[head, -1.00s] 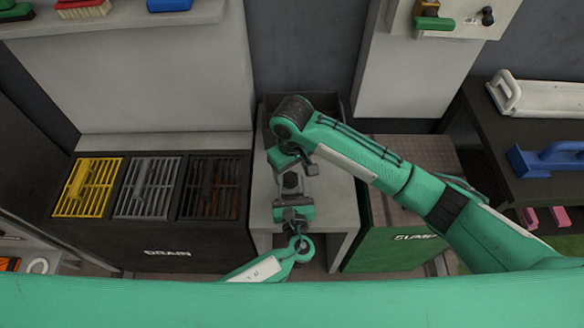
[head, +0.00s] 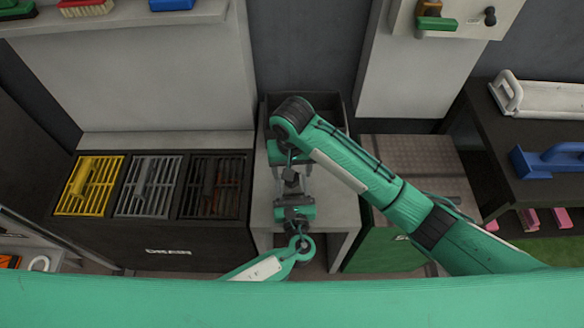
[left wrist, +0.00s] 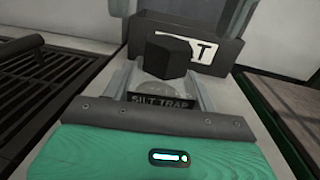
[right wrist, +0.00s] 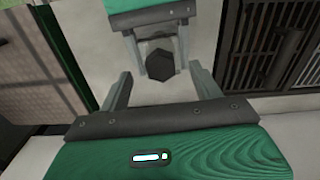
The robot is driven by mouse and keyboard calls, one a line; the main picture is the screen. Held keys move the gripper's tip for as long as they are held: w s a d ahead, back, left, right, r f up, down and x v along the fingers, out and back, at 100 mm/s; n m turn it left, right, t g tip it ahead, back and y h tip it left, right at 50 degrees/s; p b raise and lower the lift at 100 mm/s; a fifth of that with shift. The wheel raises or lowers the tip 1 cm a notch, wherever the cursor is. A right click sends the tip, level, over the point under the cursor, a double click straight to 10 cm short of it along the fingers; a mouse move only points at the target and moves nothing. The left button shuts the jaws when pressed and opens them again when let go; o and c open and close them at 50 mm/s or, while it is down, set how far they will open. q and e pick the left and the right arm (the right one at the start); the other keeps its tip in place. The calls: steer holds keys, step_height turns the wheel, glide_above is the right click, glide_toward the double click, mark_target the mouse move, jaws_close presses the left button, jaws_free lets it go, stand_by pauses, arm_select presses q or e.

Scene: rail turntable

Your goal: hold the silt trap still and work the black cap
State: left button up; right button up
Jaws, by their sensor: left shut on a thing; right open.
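The silt trap (left wrist: 160,99) carries a label with its name and stands on the grey bench between the fingers of my left gripper (head: 292,190), which is shut on it. Its black cap (left wrist: 168,57) is a dark hexagonal knob on top; it also shows in the right wrist view (right wrist: 160,65). My right gripper (right wrist: 162,88) is open and empty. In its wrist view the cap appears between and beyond its two spread fingers, apart from them.
Left of the bench is the drain cabinet (head: 165,236) with yellow, grey and dark grates on top. Right of it is the green sump box (head: 385,250). A dark bin (head: 338,112) stands behind. A dark table (head: 500,190) is at the far right.

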steer(key=shift+f, duration=1.9)
steer(key=c, duration=1.3)
steer(key=shift+o, duration=0.2)
steer(key=n, duration=0.5)
steer(key=shift+w+d, duration=0.1)
steer(key=shift+d, duration=0.05)
steer(key=shift+n, duration=0.6)
steer(key=n, duration=0.4)
steer(key=shift+w+d, duration=0.1)
steer(key=shift+n, duration=1)
